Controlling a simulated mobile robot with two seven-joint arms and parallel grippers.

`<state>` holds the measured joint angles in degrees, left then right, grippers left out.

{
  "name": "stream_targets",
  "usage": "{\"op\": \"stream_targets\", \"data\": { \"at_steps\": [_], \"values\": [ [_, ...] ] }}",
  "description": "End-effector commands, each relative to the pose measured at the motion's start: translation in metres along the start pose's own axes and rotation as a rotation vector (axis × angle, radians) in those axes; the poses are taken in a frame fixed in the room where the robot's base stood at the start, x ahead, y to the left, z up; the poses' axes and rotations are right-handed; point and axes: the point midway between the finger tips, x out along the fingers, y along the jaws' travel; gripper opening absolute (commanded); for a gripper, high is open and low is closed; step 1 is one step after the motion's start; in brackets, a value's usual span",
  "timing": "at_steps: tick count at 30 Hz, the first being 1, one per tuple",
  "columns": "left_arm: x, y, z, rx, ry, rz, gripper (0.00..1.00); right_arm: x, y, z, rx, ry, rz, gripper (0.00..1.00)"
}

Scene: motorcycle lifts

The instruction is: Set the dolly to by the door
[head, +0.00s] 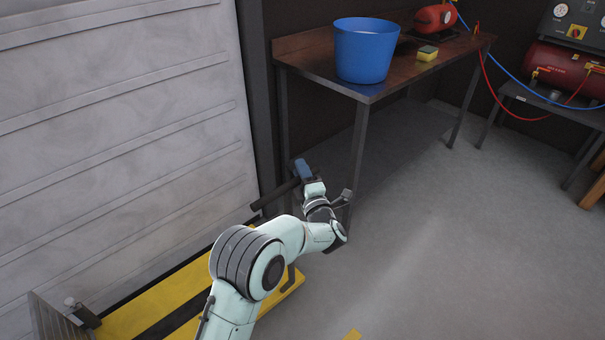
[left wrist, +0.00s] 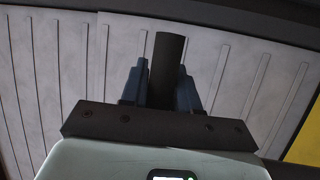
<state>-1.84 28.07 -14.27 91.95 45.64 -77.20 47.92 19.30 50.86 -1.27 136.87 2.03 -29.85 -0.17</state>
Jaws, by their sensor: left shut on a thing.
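A dark round bar (head: 274,197) shows beside my left gripper (head: 301,172) in the head view. It looks like the dolly's handle, but the rest of the dolly is mostly hidden behind my arm and I cannot make it out. In the left wrist view the bar (left wrist: 166,60) runs between the two blue fingers, and the gripper is shut on it. The door (head: 120,130) is a large pale ribbed panel at the left. It also fills the background of the left wrist view (left wrist: 225,60). My right gripper is not in view.
A yellow area with a black stripe (head: 130,318) lies along the door's foot. A workbench (head: 330,78) with a blue bucket (head: 365,52) and sponge (head: 427,53) stands just beyond my gripper. A red compressor (head: 560,70) is at right. Grey floor (head: 440,230) is clear at right.

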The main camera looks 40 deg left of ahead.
Motion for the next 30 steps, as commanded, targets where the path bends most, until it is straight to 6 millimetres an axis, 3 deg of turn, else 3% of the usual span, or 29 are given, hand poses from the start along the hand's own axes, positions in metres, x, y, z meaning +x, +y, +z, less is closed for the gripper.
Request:
{"op": "stream_targets", "data": {
  "at_steps": [6,7,8,20,23,30],
  "values": [
    [0.005,0.002,-0.004,0.001,0.009,0.008,0.0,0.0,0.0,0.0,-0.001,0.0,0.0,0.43],
    [0.005,0.002,-0.004,0.002,0.009,0.008,0.4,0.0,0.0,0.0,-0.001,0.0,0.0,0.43],
    [0.005,0.002,-0.004,0.002,0.009,0.008,0.5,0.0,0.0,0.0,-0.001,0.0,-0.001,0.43],
    [-0.004,0.001,-0.002,0.001,0.003,0.002,0.51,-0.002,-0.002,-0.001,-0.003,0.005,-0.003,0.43],
    [-0.019,0.001,-0.001,0.002,0.001,0.001,0.51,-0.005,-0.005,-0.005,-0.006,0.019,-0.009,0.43],
    [-0.073,0.002,-0.001,0.001,0.0,0.002,0.51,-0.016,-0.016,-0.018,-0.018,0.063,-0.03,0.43]
  ]
}}
